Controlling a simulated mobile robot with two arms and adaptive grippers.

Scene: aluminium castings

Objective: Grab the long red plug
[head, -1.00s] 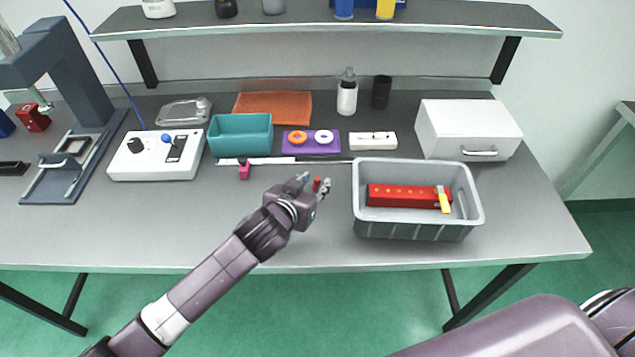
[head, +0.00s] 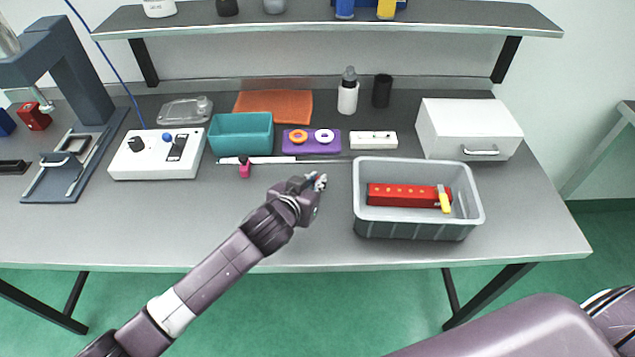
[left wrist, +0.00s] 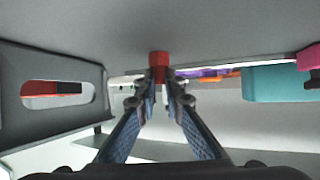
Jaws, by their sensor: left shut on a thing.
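The long red plug (left wrist: 159,60) shows in the left wrist view as a short red piece between the fingertips. My left gripper (head: 318,181) is shut on it, over the grey table left of the grey bin. In the left wrist view the two fingers (left wrist: 160,90) meet at the plug's sides, and part of the plug is hidden by them. In the head view the fingers cover most of the plug. Its far end seems to be at the table surface; I cannot tell if it touches. My right gripper is not in view.
The grey bin (head: 400,228) to the right holds a red block (head: 400,195) and a yellow-handled tool (head: 444,203). Behind stand a teal box (head: 240,135), a purple holder (head: 312,148) with rings and a white drawer box (head: 465,125). The table front is clear.

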